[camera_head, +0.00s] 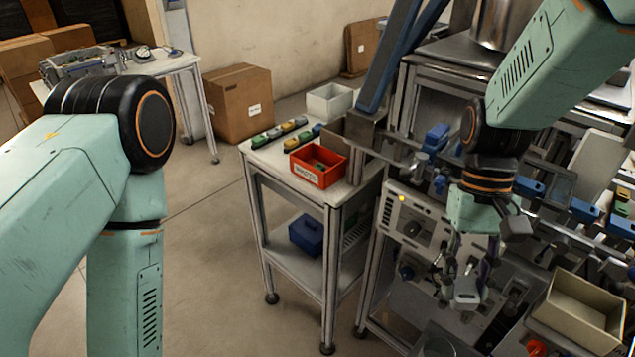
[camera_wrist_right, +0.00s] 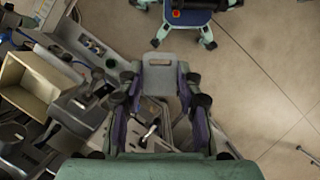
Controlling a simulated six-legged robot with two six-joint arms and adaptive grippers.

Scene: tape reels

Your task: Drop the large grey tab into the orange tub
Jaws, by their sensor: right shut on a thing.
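The large grey tab (camera_wrist_right: 158,88) is a light grey plate with a small slot. It sits between the fingers of my right gripper (camera_wrist_right: 158,100), which is shut on it. In the head view the tab (camera_head: 467,293) hangs below my right gripper (camera_head: 465,280), in front of the grey machine. The orange tub (camera_head: 318,179) stands on the small white cart, left of and farther back than the gripper. It has a white label, and something greenish lies inside. My left arm shows at the left, but its gripper is out of view.
The cart (camera_head: 262,157) also holds a white bin (camera_head: 329,103) and a row of coloured blocks (camera_head: 280,134). A blue post (camera_head: 390,55) rises right of the tub. A beige box (camera_head: 577,318) is at lower right. Open floor lies left of the cart.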

